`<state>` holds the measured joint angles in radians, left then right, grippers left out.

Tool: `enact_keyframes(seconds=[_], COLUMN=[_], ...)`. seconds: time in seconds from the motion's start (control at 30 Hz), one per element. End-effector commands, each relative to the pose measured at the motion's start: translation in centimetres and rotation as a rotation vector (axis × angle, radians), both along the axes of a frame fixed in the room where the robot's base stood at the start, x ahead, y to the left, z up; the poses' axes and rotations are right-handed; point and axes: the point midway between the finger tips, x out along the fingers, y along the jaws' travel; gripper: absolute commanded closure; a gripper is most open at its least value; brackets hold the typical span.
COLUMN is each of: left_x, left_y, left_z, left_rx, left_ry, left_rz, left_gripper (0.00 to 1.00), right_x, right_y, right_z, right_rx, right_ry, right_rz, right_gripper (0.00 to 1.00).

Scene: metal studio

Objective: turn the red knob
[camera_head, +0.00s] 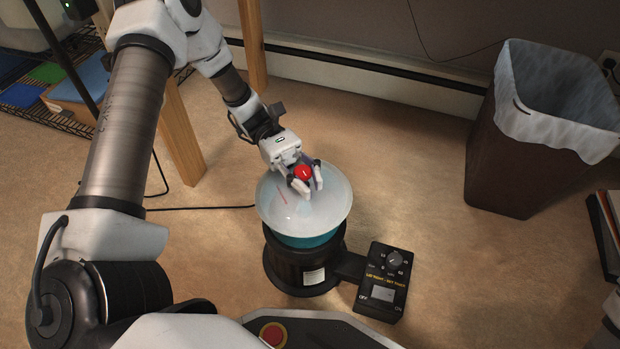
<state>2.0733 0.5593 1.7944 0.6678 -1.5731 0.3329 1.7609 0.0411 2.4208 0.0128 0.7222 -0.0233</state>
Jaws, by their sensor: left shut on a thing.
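The red knob (303,172) sits above the pale translucent lid of a round tumbler-like machine (330,212). My left gripper (305,184) comes down from the upper left and is shut on the red knob, with its fingers on either side of it. The knob's top shows between the fingers; its lower part is hidden by them. The machine has a teal bowl under the lid and a black base (300,270). Only a small piece of what seems to be my right arm shows at the right edge; its gripper is out of view.
A black control box (383,282) with a dial and an ON/OFF switch is joined to the machine's right side. A brown bin (505,160) with a white liner stands at the right. A wooden leg (183,135) and a wire shelf stand at the left. Carpet between machine and bin is clear.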

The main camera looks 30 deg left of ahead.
Motion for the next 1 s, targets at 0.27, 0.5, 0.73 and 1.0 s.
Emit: enact_keyframes(seconds=[0.27, 0.5, 0.73, 1.0], left_x=[0.1, 0.1, 1.5, 3.8], left_y=[0.1, 0.2, 3.5, 9.6], left_z=[-0.1, -0.1, -0.1, -0.1], left_rx=[0.003, 0.001, 0.002, 0.005], left_ry=[-0.003, -0.002, -0.004, -0.004], left_rz=[0.003, 0.002, 0.006, 0.004], left_gripper=[0.52, 0.52, 0.52, 0.52], right_x=[0.0, 0.0, 0.0, 0.0], right_y=[0.0, 0.0, 0.0, 0.0], right_z=[0.0, 0.0, 0.0, 0.0], right_rx=[0.0, 0.0, 0.0, 0.0], right_ry=[0.0, 0.0, 0.0, 0.0], right_rz=[0.0, 0.0, 0.0, 0.0], right_gripper=[0.6, 0.6, 0.6, 0.6])
